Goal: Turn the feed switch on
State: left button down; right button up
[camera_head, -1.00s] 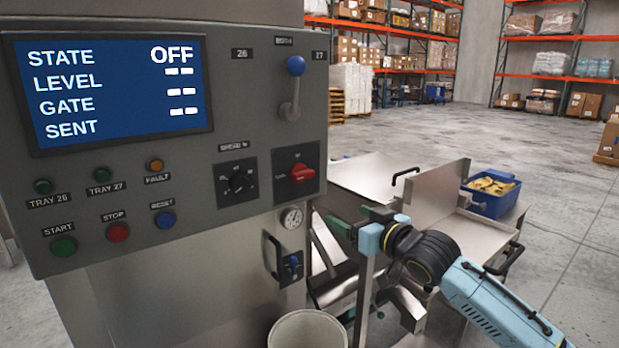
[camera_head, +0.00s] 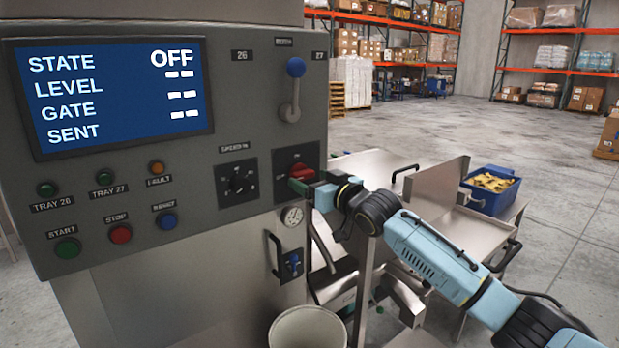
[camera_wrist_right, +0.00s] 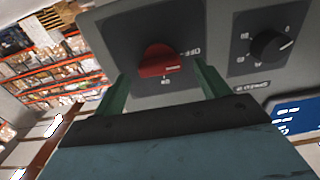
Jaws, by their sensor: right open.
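The feed switch is a red rotary knob (camera_head: 302,171) on a dark plate at the lower right of the grey control panel (camera_head: 120,210). In the right wrist view the red knob (camera_wrist_right: 160,61) shows between my finger tips, its pointer toward the "OFF" mark. My right gripper (camera_head: 300,187) is open, its green fingers at the knob's plate. In the right wrist view the fingers (camera_wrist_right: 162,85) stand on either side of the knob; I cannot tell whether they touch it. The display (camera_head: 110,95) reads STATE OFF. My left gripper is not in view.
A black speed dial (camera_head: 237,183) sits left of the switch, and a blue-knobbed lever (camera_head: 292,88) above it. A gauge (camera_head: 292,215) and a grey bin (camera_head: 308,328) are below. Steel trays and a blue crate (camera_head: 490,192) stand to the right.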

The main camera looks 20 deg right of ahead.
jog(key=shift+x, duration=0.85)
jog(key=shift+c, duration=0.4)
jog(key=c, duration=0.9)
